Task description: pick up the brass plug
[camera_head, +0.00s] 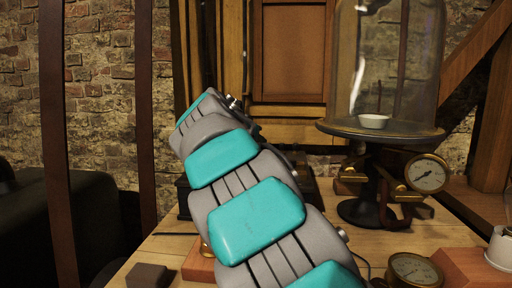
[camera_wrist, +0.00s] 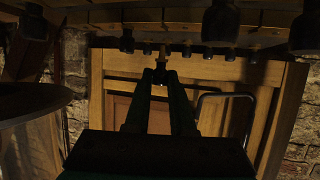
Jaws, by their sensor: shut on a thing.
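My gripper (camera_wrist: 161,77) shows in the wrist view as two dark fingers that converge toward the middle. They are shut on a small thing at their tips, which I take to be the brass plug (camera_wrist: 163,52). It is small and dim, so its brass colour is hard to make out. It stands out beyond the fingertips, in front of a wooden panel and frame. In the head view my own grey and teal arm covers the middle, and the gripper and plug cannot be made out there.
A glass bell jar (camera_head: 388,60) stands on a dark round plate (camera_head: 345,130) at right, with a white dish (camera_head: 373,121) inside. Gauges (camera_head: 427,174) stand near it. A dark block (camera_head: 149,276) lies at the table's left front. Dark knobs (camera_wrist: 222,22) hang above in the wrist view.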

